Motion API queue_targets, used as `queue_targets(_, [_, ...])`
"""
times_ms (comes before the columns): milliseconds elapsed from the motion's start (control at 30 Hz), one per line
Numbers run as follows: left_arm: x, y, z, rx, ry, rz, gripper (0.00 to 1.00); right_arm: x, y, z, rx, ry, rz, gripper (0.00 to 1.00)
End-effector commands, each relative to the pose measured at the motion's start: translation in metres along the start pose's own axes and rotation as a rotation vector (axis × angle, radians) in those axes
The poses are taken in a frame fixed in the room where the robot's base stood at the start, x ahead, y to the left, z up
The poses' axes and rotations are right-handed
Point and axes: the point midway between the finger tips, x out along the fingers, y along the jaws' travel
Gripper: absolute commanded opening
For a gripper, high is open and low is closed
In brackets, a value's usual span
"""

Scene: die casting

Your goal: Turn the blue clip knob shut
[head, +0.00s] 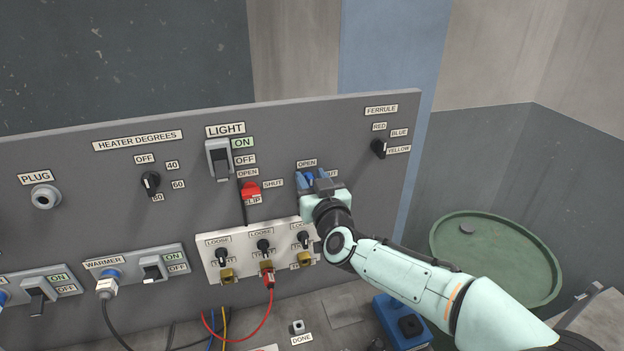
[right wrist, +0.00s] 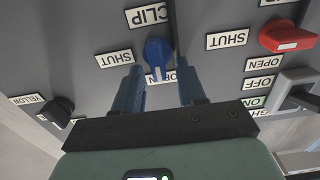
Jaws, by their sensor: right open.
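The blue clip knob (head: 308,176) is on the grey panel (head: 330,130), under an OPEN label, and is partly hidden by my right gripper (head: 319,184). In the right wrist view, which is upside down, the blue knob (right wrist: 157,52) shows between the two fingertips of my right gripper (right wrist: 159,72). The fingers are open, with a gap on each side of the knob. Its pointer end points toward the partly hidden OPEN label, and a SHUT label (right wrist: 114,58) is to one side. My left gripper is not in view.
A red clip knob (head: 250,189) is left of the blue one, under the LIGHT switch (head: 218,160). A white plate (head: 223,250) with black knobs and cable plugs is below. The ferrule knob (head: 379,147) is at the right. A green drum (head: 490,245) stands beyond the panel.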

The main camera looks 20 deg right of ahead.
Motion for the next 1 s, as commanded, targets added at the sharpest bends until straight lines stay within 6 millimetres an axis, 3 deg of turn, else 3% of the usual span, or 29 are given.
queue_targets(167, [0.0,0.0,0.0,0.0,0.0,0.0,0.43,0.0,0.0,0.001,0.0,-0.001,0.0,0.37])
queue_targets(267, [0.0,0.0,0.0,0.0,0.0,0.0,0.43,0.0,0.0,0.001,0.0,0.0,0.0,0.05])
queue_targets(300, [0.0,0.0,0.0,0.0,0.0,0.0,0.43,0.0,0.0,0.001,0.0,0.0,0.0,0.0])
queue_targets(667, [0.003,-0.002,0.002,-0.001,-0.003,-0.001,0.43,-0.001,0.001,0.001,0.032,0.0,0.0,0.0])
queue_targets(1000, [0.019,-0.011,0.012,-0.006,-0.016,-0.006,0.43,-0.001,0.005,0.003,0.244,0.001,0.001,0.0])
